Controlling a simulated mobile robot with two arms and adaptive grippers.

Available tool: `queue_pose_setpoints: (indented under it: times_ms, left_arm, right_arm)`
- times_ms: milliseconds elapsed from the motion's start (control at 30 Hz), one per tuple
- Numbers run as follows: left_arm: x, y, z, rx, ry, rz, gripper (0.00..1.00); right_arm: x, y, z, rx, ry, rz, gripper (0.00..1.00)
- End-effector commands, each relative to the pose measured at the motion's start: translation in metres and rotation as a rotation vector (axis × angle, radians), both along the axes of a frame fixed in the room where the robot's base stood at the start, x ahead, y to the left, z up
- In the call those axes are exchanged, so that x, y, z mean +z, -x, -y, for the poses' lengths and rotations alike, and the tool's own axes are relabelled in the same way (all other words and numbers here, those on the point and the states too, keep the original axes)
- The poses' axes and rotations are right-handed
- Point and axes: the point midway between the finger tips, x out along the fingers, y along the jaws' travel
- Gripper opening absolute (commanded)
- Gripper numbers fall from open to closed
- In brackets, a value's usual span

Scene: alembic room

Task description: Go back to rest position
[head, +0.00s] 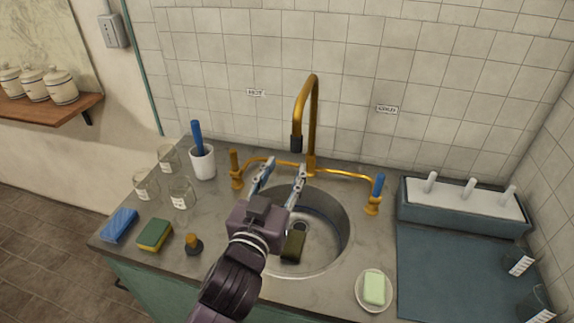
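My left gripper (281,176) is above the left part of the round metal sink (335,235). Its two fingers are spread apart with nothing between them, and they point toward the brass tap (312,125). Its arm rises from the bottom of the view and covers part of the sink's left rim. My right gripper does not show in the head view.
A dark block (293,246) lies in the sink. Glass beakers (182,194), a white cup (202,162), a sponge (155,235) and a blue block (119,225) stand on the left counter. A soap dish (373,304), blue mat (440,270) and rack (465,226) are right.

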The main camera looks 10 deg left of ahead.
Motion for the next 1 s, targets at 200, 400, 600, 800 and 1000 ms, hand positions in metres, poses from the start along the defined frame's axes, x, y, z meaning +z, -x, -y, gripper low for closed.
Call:
queue_pose_setpoints:
  times_ms: [200,400,600,800,1000]
  left_arm:
    - [-0.010,0.002,-0.004,0.008,-0.003,-0.029,0.39]
    - [-0.097,0.034,-0.036,0.062,-0.035,-0.313,0.39]
    - [-0.209,0.121,-0.067,0.063,-0.098,-0.741,0.39]
    - [-0.269,0.213,-0.080,-0.001,-0.148,-1.063,0.39]
    - [-0.311,0.273,-0.083,-0.072,-0.177,-1.268,0.39]
  right_arm:
    - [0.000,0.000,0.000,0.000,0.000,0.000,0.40]
    - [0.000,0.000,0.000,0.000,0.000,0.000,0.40]
    - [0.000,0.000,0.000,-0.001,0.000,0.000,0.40]
    - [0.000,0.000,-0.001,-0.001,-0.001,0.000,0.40]
    - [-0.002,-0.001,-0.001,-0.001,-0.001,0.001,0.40]
